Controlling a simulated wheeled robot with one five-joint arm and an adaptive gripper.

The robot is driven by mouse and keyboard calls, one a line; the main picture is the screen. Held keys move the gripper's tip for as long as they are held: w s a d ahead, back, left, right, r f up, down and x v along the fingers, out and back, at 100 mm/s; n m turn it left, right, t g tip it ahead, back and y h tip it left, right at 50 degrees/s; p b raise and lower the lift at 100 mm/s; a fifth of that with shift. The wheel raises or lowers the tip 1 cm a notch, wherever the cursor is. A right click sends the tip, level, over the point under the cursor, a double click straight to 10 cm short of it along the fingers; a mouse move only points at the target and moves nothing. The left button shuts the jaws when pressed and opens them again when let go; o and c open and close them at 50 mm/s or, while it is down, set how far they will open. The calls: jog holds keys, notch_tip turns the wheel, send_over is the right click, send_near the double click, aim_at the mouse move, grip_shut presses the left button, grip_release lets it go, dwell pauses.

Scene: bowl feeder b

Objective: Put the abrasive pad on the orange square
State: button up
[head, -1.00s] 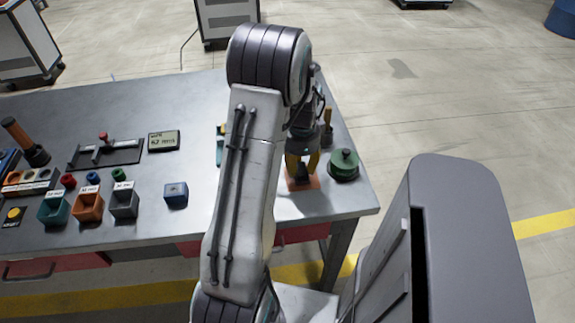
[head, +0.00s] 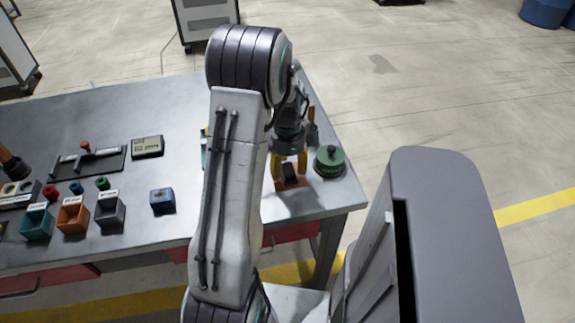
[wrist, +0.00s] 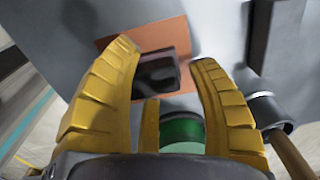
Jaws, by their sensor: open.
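The abrasive pad, a small dark block (wrist: 157,72), lies on the orange square (wrist: 111,44) in the wrist view, with orange showing around it. In the head view, the dark pad (head: 290,172) sits over the orange square (head: 290,184) near the table's right end. My gripper (head: 289,172) points down over it, with yellow fingers apart on either side. In the wrist view, my open gripper (wrist: 165,50) has nothing clasped between its fingers. The exact gap between the fingertips and the pad is hard to tell.
A green round lidded pot (head: 329,162) stands just right of the square. A wooden-handled tool (wrist: 290,152) is close by. Left of my arm are a blue block (head: 162,201), small bins (head: 73,216) and a display box (head: 147,147). The table's front edge is near.

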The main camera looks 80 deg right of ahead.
aim_at(287, 167)
jog(key=shift+r, duration=0.1)
notch_tip(287, 167, up, 12)
jog(key=b, duration=0.1)
jog(key=shift+a+b, duration=0.15)
jog(key=shift+b, duration=0.25)
jog(key=w+a+r+n+t+h, duration=0.1)
jog(key=w+a+r+n, duration=0.1)
jog(key=w+a+n, duration=0.65)
jog(key=w+a+r+n, duration=0.2)
jog(key=w+a+n, duration=0.55)
jog(key=w, duration=0.65)
jog(key=s+a+f+n+t+y, duration=0.1)
jog(key=s+a+f+n+t, duration=0.1)
jog(key=a+n, duration=1.3)
jog(key=shift+a+n, duration=0.3)
jog(key=shift+a, duration=4.45)
notch_tip(287, 167, up, 5)
jog(key=p, duration=0.5)
jog(key=shift+r, duration=0.1)
